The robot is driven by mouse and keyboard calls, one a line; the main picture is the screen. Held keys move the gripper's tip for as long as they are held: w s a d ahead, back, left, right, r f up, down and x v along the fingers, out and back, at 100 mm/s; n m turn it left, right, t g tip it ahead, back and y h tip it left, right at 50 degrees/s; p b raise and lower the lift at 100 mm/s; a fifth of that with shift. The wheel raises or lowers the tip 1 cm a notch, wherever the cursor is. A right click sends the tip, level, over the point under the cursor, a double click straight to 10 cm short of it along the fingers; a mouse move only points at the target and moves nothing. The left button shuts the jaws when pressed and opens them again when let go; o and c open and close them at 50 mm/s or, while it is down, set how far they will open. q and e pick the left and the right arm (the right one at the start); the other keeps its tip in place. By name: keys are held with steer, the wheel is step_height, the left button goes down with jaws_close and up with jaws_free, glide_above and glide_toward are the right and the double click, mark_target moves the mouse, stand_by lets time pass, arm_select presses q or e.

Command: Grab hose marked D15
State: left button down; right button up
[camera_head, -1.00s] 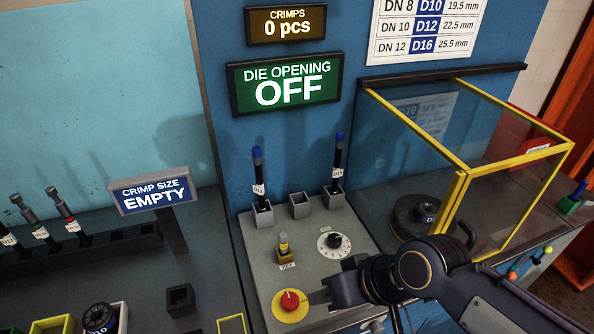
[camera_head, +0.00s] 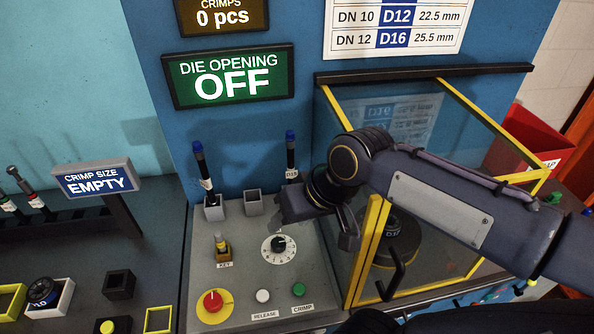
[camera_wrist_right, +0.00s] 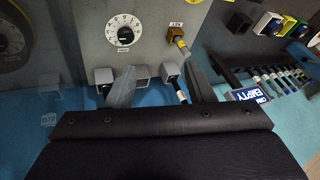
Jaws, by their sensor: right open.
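Two dark hoses with blue tips stand upright in grey holders on the control panel. The right hose (camera_head: 291,150) carries a small label that seems to read D15. The left hose (camera_head: 203,170) has a label too small to read; its lower part shows in the right wrist view (camera_wrist_right: 181,91). My right gripper (camera_head: 318,222) is open, its fingers just below and right of the right hose's holder in the head view. In the right wrist view its fingers (camera_wrist_right: 160,86) are apart with no hose visibly gripped, and the right hose is mostly hidden. My left gripper is out of view.
An empty grey holder (camera_head: 253,203) stands between the hoses. A key switch (camera_head: 222,246), dial (camera_head: 279,247) and red button (camera_head: 213,303) sit below. A yellow-framed glass guard (camera_head: 368,240) stands close on the right. A hose rack (camera_head: 75,238) is at left.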

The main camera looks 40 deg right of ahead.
mark_target(290, 132)
steer(key=w+d+r+m+h, duration=0.1)
steer(key=w+d+m+h, duration=0.1)
steer(key=w+d, duration=0.3)
steer(key=w+d+r+m+g+h+b, duration=0.1)
steer(key=w+d+r+m, duration=0.1)
steer(key=w+d, duration=0.2)
steer(key=w+d+r+m+g+h+b, duration=0.1)
steer(key=w+d+r+m+h, duration=0.1)
steer(key=w+d, duration=0.3)
steer(key=shift+w+d+h, duration=0.15)
steer(key=shift+w, duration=0.9)
steer(key=shift+w+d+h, duration=0.15)
steer(key=shift+w, duration=0.9)
steer(key=b+x, duration=0.2)
steer(key=x, duration=0.1)
steer(key=b+x, duration=0.1)
steer(key=x, duration=0.1)
steer(key=shift+w+a, duration=0.15)
steer(key=shift+w, duration=0.1)
steer(key=shift+c, duration=0.2)
jaws_close()
steer(key=shift+r, duration=0.1)
